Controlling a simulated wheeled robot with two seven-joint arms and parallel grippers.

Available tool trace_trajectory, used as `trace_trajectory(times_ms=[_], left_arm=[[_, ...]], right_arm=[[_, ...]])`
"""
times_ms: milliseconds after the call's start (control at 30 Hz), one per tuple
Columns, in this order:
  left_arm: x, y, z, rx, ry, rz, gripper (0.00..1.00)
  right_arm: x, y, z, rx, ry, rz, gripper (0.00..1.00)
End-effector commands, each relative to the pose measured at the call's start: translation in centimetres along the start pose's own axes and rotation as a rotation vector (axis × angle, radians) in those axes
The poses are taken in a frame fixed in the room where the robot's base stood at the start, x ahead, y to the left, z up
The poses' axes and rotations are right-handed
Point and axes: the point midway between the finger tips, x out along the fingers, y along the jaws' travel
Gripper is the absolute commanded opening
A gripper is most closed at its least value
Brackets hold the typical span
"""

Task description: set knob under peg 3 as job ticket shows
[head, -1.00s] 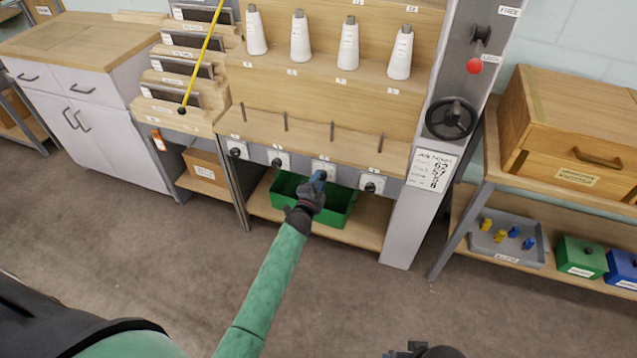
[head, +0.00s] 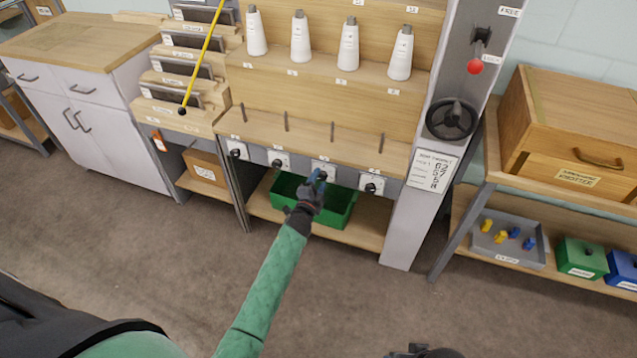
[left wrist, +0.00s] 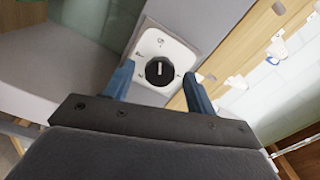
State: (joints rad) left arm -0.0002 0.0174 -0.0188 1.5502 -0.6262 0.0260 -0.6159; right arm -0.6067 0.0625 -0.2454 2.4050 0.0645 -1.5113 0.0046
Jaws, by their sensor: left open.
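The knob under peg 3 (head: 324,174) is a black dial with a pale pointer line on a white plate, on the grey strip below the pegs. It shows larger in the left wrist view, as the black knob (left wrist: 159,71) between the fingers. My left gripper (head: 319,183) is open just in front of it; in the left wrist view its blue fingers (left wrist: 160,84) stand on either side, apart from the knob as far as I can tell. Peg 3 (head: 332,132) stands above. The job ticket (head: 434,170) hangs on the grey post; its print is too small to read surely. My right gripper (head: 422,351) is barely visible at the bottom edge.
Other knobs sit at both sides: knob 2 (head: 278,161) and knob 4 (head: 371,188). A green bin (head: 338,212) lies below on the shelf. White cones (head: 348,48) stand above. A black handwheel (head: 452,118) and a red-tipped lever (head: 475,65) are on the post.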

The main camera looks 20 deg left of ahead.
Motion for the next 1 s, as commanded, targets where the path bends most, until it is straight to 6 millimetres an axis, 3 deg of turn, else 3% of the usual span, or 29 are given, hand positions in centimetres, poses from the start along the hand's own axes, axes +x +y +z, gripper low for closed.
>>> trace_trajectory(times_ms=[600, 1000], left_arm=[[-7.1, 0.2, 0.1, 0.001, -0.001, 0.002, 0.56], [-7.7, 0.1, 0.0, 0.0, 0.0, 0.001, 0.56]], right_arm=[[2.2, -1.3, -0.6, -0.007, 0.046, -0.034, 0.55], [2.3, -1.4, -0.6, -0.012, 0.051, -0.035, 0.55]])
